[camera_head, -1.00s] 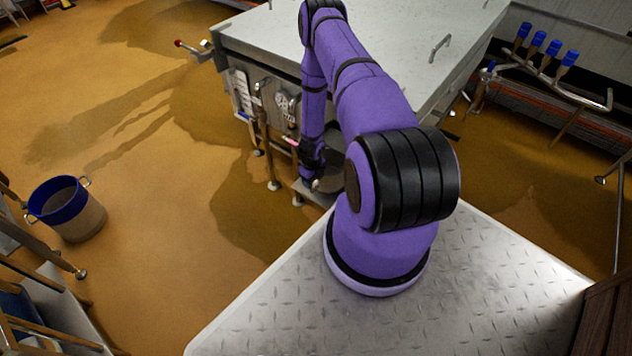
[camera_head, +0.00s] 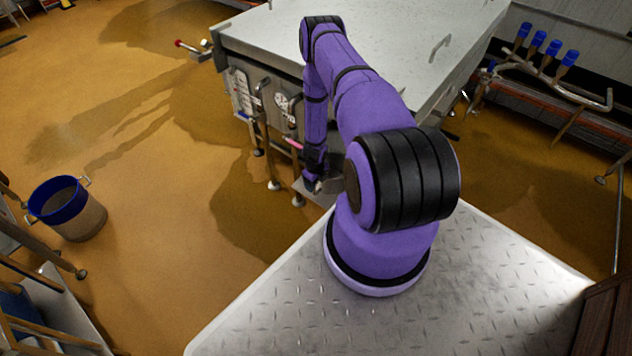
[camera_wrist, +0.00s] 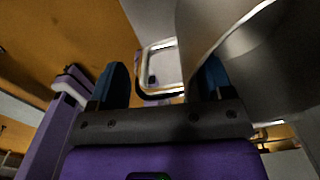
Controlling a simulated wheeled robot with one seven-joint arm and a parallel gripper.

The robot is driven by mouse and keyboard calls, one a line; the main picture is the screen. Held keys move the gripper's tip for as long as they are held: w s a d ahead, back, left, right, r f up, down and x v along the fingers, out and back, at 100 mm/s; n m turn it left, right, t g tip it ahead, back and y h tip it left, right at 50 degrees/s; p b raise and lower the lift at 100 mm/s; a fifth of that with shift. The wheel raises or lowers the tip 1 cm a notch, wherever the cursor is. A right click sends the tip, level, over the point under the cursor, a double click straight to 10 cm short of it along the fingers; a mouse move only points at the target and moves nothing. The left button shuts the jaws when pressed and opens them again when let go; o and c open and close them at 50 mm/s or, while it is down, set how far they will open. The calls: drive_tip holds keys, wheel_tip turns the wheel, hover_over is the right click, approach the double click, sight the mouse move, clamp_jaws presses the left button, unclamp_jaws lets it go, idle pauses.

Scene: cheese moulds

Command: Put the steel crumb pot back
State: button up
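In the wrist view, the two dark blue fingers of my gripper (camera_wrist: 162,82) stand apart. A curved grey steel wall (camera_wrist: 235,35), which looks like the steel crumb pot, fills the upper right. It overlaps the right finger, and I cannot tell whether they touch. A pale, rounded loop or frame (camera_wrist: 146,62) shows between the fingers; whether it is a handle or something beyond is unclear. In the head view, my gripper (camera_head: 312,184) points down beside a low grey shelf (camera_head: 328,187), largely hidden by my arm. The pot is not clearly visible there.
A big steel vat or table (camera_head: 400,50) with pipes and gauges on its side stands behind my arm. A blue-rimmed bucket (camera_head: 88,218) stands on the brown floor at left. Blue-capped pipes (camera_head: 545,50) are at upper right. The floor at centre left is clear.

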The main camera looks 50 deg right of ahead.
drive_tip(key=shift+o, duration=0.7)
wheel_tip(320, 180, up, 12)
drive_tip(key=shift+a+r, duration=0.2)
